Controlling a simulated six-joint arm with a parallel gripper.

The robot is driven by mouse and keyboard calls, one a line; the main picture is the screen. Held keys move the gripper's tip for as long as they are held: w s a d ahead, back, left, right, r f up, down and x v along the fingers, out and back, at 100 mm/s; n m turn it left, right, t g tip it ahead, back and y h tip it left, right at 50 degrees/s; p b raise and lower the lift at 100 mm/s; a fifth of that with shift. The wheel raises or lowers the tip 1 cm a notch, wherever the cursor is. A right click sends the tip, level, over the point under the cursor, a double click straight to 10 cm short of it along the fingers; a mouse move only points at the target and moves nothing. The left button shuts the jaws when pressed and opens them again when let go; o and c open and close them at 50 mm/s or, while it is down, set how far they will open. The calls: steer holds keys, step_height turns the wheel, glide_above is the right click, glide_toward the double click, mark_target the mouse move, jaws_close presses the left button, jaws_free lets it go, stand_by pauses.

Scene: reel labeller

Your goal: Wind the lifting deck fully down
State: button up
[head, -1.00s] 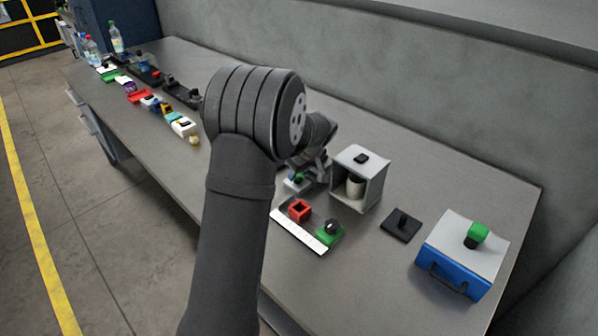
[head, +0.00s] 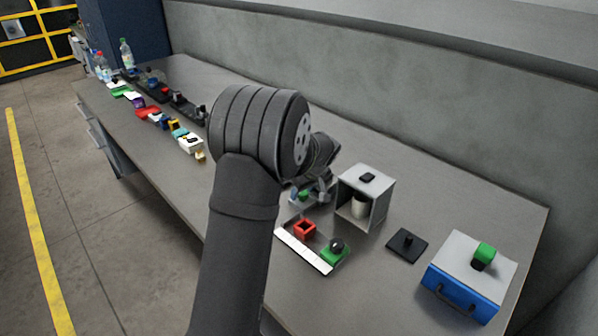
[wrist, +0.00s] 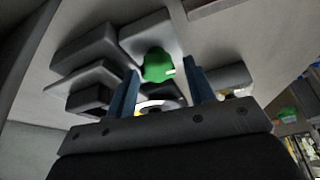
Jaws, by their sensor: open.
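My gripper (wrist: 163,88) is open, its two blue fingers spread in the wrist view. A green knob (wrist: 157,66) with a white mark shows between and beyond the fingertips, on a light grey block (wrist: 140,36). I cannot tell whether the fingers touch the knob. In the head view my gripper (head: 318,188) is low over the bench, left of a grey open-fronted box, with a small green and blue part (head: 299,196) beside it, mostly hidden by my arm. Which part is the lifting deck, and its height, I cannot tell.
On the bench (head: 400,285) stand a grey box (head: 378,181), a red square part (head: 305,229), a white strip (head: 303,251), a green part with a dark knob (head: 335,251), a black plate (head: 407,245) and a blue box with a green knob (head: 462,285). Several small parts lie far left.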

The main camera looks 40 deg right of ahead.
steer(key=m+h, duration=0.1)
steer(key=m, duration=0.1)
steer(key=m+h, duration=0.1)
steer(key=m, duration=0.1)
steer(key=shift+r+m+g, duration=0.1)
steer(key=shift+m+g, duration=0.2)
steer(key=shift+w+a+m+g+h, duration=0.15)
steer(key=shift+m+g+h, duration=0.2)
steer(key=shift+m, duration=1.05)
steer(key=shift+w+a+m+g+h, duration=0.1)
steer(key=shift+m+g+h, duration=0.25)
steer(key=shift+m, duration=1.05)
steer(key=v, duration=1.7)
steer(key=shift+r, duration=0.2)
steer(key=w+d+f, duration=0.1)
steer(key=d+f, duration=0.1)
steer(key=f, duration=0.3)
steer(key=w+d+f+m, duration=0.1)
steer(key=f, duration=0.4)
steer(key=w+d+f+m+g, duration=0.1)
steer(key=d+f, duration=0.1)
steer(key=f, duration=0.4)
steer(key=shift+w+d+f, duration=0.1)
steer(key=shift+w+d, duration=0.2)
steer(key=shift+d, duration=0.1)
steer(key=c, duration=1)
